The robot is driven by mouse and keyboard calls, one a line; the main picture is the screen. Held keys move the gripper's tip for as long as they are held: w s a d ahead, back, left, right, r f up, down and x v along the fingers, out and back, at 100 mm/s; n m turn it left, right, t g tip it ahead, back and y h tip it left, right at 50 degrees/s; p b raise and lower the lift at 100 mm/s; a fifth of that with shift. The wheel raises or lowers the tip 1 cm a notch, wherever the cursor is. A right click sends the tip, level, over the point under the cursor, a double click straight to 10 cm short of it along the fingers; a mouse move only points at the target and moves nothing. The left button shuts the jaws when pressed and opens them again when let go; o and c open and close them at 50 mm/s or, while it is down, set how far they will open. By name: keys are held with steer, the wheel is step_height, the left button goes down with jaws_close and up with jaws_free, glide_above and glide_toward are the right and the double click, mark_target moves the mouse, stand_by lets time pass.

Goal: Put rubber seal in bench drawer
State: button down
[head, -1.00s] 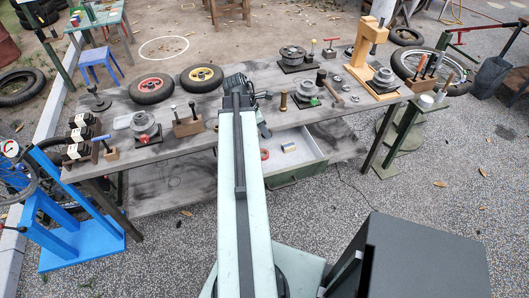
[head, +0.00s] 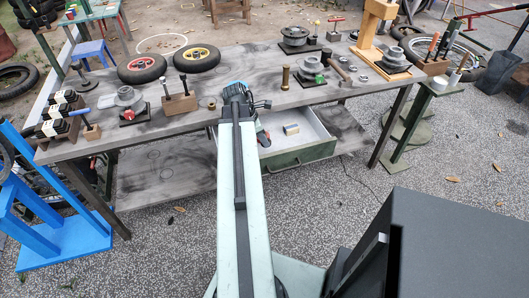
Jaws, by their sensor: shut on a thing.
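The bench drawer (head: 290,154), a green-fronted tray with a pale inside, is pulled open under the grey workbench. My gripper (head: 262,134) is small and dark beside the end of my arm, over the left part of the drawer opening. My arm hides the seal's left side and the drawer's left end. I cannot tell whether the seal touches the drawer floor.
The workbench (head: 185,128) carries wheels, pulleys, tool blocks and a yellow press (head: 373,28). A brass cylinder (head: 285,77) stands behind the drawer. A dark cabinet (head: 440,250) fills the lower right.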

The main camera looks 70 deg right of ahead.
mark_target(266, 151)
steer(key=shift+f, duration=0.2)
step_height(266, 151, down, 4)
steer(key=b, duration=0.3)
steer(key=shift+b, duration=0.35)
steer(key=shift+r, duration=0.25)
steer(key=shift+f, duration=0.2)
steer(key=c, duration=1.1)
jaws_free()
steer(key=shift+c, duration=0.2)
